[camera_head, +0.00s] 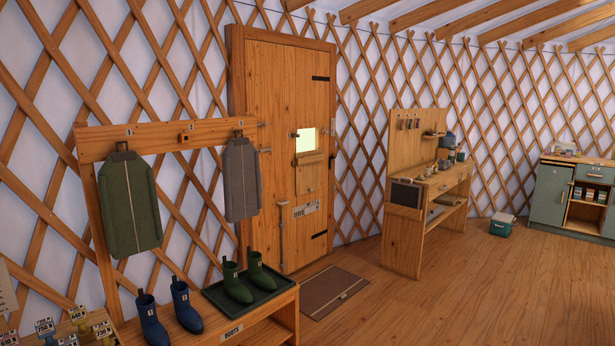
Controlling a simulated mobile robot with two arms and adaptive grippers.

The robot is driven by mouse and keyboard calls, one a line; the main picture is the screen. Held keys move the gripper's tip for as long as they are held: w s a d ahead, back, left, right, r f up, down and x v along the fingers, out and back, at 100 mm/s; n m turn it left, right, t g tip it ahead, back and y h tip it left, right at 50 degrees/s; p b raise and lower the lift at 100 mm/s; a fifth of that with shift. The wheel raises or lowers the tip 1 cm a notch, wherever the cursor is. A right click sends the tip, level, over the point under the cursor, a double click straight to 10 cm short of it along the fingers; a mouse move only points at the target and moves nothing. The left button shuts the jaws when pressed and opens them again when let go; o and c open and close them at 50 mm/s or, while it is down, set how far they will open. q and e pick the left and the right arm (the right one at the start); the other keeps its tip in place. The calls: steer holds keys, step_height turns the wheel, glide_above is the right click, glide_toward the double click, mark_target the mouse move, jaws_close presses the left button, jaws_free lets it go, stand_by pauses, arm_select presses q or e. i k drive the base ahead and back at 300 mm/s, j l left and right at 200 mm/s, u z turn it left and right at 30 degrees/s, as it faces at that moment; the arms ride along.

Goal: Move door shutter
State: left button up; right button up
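A wooden door (270,98) stands shut in its frame in the lattice wall, left of the middle of the head view. A small bright window (306,140) is set in it. A small wooden shutter panel (308,176) sits on the door just below the window, with a narrow ledge at its top edge. The window is uncovered. Black hinge straps show at the door's right side and a handle at its left. Neither of my grippers shows in this view.
A coat rack (184,133) with two hanging garments and a boot bench (270,309) stand at the front left. A doormat (333,291) lies before the door. A wooden workbench (404,237) stands right of it.

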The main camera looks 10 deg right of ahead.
mark_target(308, 176)
steer(key=z, duration=0.3)
steer(key=i+z, duration=0.2)
steer(key=i, duration=0.7)
steer(key=i+j+z, duration=0.15)
steer(key=i, duration=0.7)
steer(key=i+l+z, duration=0.1)
steer(key=i+z, duration=0.15)
steer(key=i, duration=0.45)
steer(key=i+z, duration=0.25)
steer(key=i, duration=0.5)
steer(key=i+j+z, duration=0.25)
steer(key=i, duration=0.45)
steer(key=i+u, duration=0.45)
steer(key=i, duration=0.15)
steer(key=i+l+u, duration=0.25)
steer(key=i+u, duration=0.2)
steer(key=i, duration=0.15)
